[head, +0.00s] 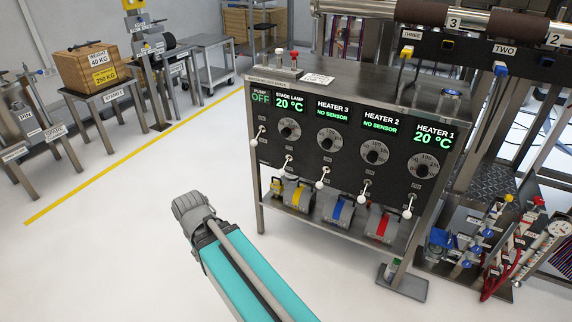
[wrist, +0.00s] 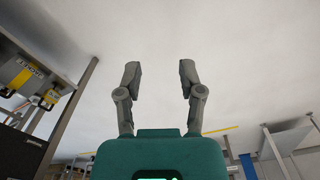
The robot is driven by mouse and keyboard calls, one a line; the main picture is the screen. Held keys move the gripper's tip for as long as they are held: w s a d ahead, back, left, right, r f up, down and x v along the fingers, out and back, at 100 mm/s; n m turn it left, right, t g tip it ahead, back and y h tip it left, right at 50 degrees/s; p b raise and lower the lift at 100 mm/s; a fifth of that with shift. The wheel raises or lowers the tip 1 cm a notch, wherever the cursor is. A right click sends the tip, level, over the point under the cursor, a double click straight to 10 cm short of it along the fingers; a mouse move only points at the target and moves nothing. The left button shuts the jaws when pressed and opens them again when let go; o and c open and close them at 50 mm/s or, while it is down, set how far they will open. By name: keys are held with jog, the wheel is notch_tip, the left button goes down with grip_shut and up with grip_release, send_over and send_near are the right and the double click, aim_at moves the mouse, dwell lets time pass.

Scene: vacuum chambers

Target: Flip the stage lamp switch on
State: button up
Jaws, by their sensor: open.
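The stage lamp switch (head: 284,170) is a lever with a white ball tip on the control panel (head: 300,158) in the head view. It hangs downward below the stage lamp dial (head: 288,130), and the display above reads "STAGE LAMP 20 °C". My gripper (wrist: 160,75) is open and empty, its two fingers apart over bare floor in the wrist view. In the head view my arm reaches up from the bottom, with its grey end left of the panel and apart from the switch. The fingertips are not clear there.
Similar levers sit close by: the pump lever (head: 255,142) on the left and the heater 3 lever (head: 320,184) on the right. Coloured units (head: 340,212) stand on the shelf below. Open floor lies left of the panel, with a yellow line (head: 130,160).

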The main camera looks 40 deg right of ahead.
jog(key=w+d+r+m+t+h+p, duration=0.15)
jog(key=w+d+m, duration=0.3)
jog(key=d, duration=0.45)
jog(key=w+d+r+m+h+p, duration=0.1)
jog(key=w+d+r+m+h, duration=0.2)
jog(key=w+d, duration=0.45)
jog(key=m+h+p, duration=0.2)
jog(key=m+h, duration=0.3)
jog(key=m, duration=0.1)
send_near(286, 163)
notch_tip(286, 163, up, 3)
jog(key=a, duration=0.2)
jog(key=shift+f+y, duration=0.15)
jog(key=shift+y, duration=0.1)
jog(key=shift+f, duration=0.1)
jog(key=b+x, duration=0.9)
jog(key=x, duration=0.4)
jog(key=shift+s+d+f+b, duration=0.1)
jog(key=shift+d+f+b, duration=0.15)
jog(key=shift+b, duration=0.1)
grip_shut()
